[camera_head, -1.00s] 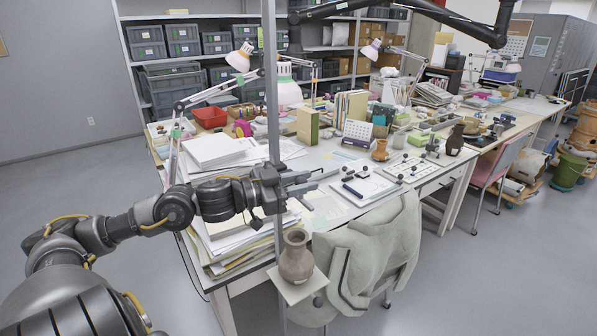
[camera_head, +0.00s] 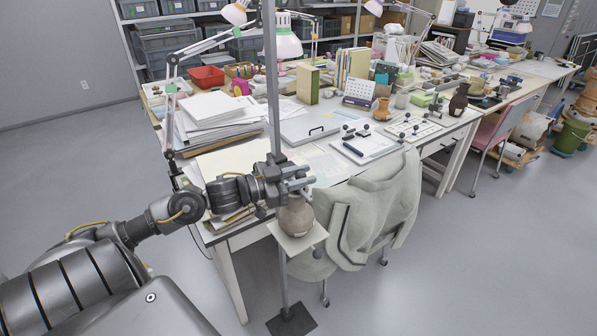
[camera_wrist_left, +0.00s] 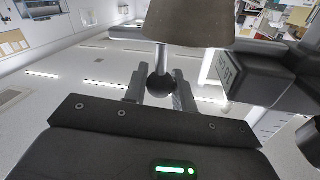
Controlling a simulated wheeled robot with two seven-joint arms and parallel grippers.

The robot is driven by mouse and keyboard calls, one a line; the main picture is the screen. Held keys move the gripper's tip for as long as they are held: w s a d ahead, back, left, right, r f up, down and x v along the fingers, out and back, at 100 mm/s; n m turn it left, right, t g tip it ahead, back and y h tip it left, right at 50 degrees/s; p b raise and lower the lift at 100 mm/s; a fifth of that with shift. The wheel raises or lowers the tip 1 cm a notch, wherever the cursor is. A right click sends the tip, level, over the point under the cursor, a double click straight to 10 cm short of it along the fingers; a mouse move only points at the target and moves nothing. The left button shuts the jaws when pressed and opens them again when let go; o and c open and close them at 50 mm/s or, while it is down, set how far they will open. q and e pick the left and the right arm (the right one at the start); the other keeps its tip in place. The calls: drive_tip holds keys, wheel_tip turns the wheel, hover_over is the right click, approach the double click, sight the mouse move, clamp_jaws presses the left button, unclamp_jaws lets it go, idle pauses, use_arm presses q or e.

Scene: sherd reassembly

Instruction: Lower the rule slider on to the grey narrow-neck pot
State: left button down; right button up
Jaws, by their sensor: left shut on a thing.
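The grey narrow-neck pot (camera_head: 295,217) stands upright on a small square plate (camera_head: 318,236) beside a tall vertical pole (camera_head: 272,90). My left gripper (camera_head: 297,180) is at the pole, just over the pot, and hides its neck and rim. In the left wrist view the fingers (camera_wrist_left: 160,92) are shut on a dark ball knob (camera_wrist_left: 162,84) with a thin rod running toward the pot (camera_wrist_left: 190,22). The rule slider (camera_wrist_left: 255,80) shows there as a dark block with a display. I cannot tell whether it touches the rim. My right gripper is not in view.
A chair with a grey-green garment (camera_head: 365,220) is close on the right of the pot. The desk (camera_head: 235,238) behind holds paper stacks (camera_head: 215,110). The pole's dark base (camera_head: 292,320) is on the floor; open floor lies in front.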

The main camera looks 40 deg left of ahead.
use_arm(q)
drive_tip(key=c, duration=1.2)
unclamp_jaws()
drive_tip(key=shift+w+f, duration=0.15)
drive_tip(key=shift+o, duration=0.2)
drive_tip(key=shift+s+a, duration=0.3)
drive_tip(key=shift+s, duration=0.3)
drive_tip(key=v, duration=0.9)
drive_tip(key=shift+s+a+b, duration=0.2)
drive_tip(key=shift+s+b, duration=0.1)
